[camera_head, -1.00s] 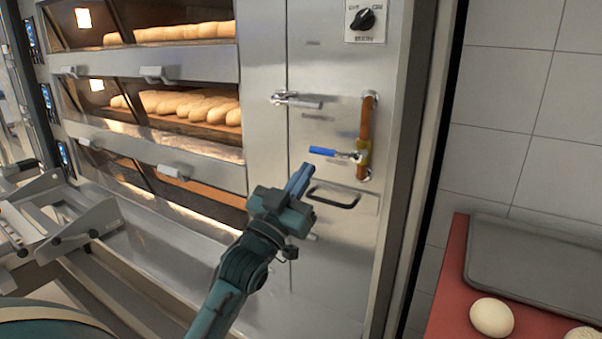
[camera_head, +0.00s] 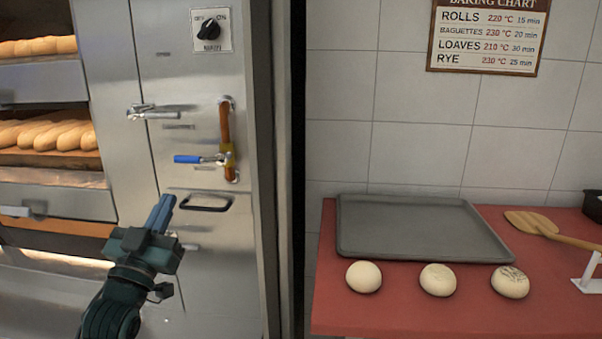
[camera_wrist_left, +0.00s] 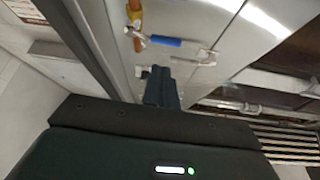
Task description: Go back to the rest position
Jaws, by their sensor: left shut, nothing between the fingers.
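My left gripper (camera_head: 160,213) is in front of the steel oven panel in the head view, below the blue valve handle (camera_head: 188,159) and beside the black pull handle (camera_head: 205,203). Its fingers are together and hold nothing. In the left wrist view the shut fingers (camera_wrist_left: 161,88) point toward the panel, with the blue handle beyond them, apart from it. The blue handle lies horizontal next to a copper pipe (camera_head: 226,135) with a brass fitting. My right gripper is not in either view.
Deck ovens with baguettes (camera_head: 48,135) stand at the left. A red counter (camera_head: 420,315) at the right bears a grey tray (camera_head: 420,228), several dough balls (camera_head: 364,277) and a wooden peel (camera_head: 545,226). A black rotary switch (camera_head: 209,30) is above the pipe.

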